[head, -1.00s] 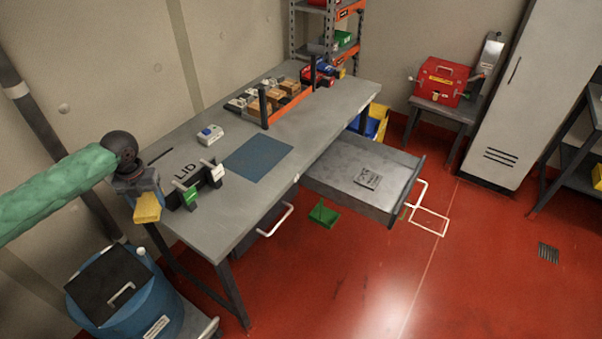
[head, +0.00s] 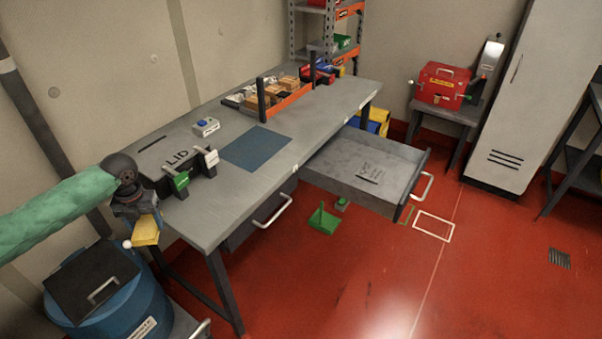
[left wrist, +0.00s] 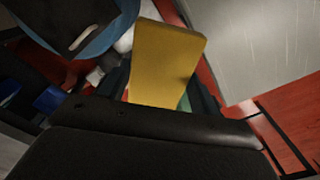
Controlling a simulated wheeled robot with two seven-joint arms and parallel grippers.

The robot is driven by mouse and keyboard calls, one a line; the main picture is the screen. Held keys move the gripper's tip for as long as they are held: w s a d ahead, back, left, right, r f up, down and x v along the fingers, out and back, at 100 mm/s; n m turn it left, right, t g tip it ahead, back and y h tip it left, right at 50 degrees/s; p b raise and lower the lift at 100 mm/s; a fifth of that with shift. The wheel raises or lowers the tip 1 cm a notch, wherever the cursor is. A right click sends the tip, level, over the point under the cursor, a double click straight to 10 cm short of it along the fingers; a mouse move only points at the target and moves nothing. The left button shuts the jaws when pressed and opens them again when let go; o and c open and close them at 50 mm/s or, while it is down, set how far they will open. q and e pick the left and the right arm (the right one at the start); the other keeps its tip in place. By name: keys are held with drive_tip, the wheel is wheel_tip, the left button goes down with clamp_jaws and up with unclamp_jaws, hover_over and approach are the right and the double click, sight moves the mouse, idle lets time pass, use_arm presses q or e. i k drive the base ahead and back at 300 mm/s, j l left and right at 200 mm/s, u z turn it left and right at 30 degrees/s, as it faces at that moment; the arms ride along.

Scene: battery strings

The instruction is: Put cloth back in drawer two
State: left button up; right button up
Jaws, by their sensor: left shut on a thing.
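My left gripper (head: 138,215) is shut on a folded yellow cloth (head: 146,231), held beside the left end of the workbench. The yellow cloth (left wrist: 164,62) also fills the middle of the left wrist view, in front of the fingers. A drawer (head: 405,208) under the bench's right part is pulled open. A small grey item with dark markings (head: 370,173) lies on its floor. A second drawer front with a pale handle (head: 272,211) shows under the bench's left part and looks shut. Drawer numbers are not readable. My right gripper is not in view.
The workbench (head: 220,211) holds a LID case (head: 160,155), a blue mat (head: 256,148) and a parts rack (head: 287,103). A blue barrel (head: 118,311) stands below my left gripper. A green object (head: 323,220) lies on the floor near the open drawer. Red floor in front is clear.

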sight(374, 157)
drive_tip(key=k+z, duration=0.3)
drive_tip(key=k+l+z, duration=0.1)
drive_tip(key=k+z, duration=0.2)
drive_tip(key=i+l+z, duration=0.1)
drive_tip(key=z, duration=0.3)
drive_tip(key=i+z, duration=0.55)
drive_tip(key=z, duration=0.25)
drive_tip(key=i+j, duration=0.2)
drive_tip(key=i, duration=0.3)
drive_tip(key=i+j, duration=0.2)
drive_tip(key=i, duration=0.35)
drive_tip(key=i+j, duration=0.2)
drive_tip(key=i, duration=0.3)
drive_tip(key=i+u, duration=0.5)
drive_tip(key=i+l+u, duration=0.25)
drive_tip(key=u, duration=0.2)
drive_tip(key=i, duration=0.1)
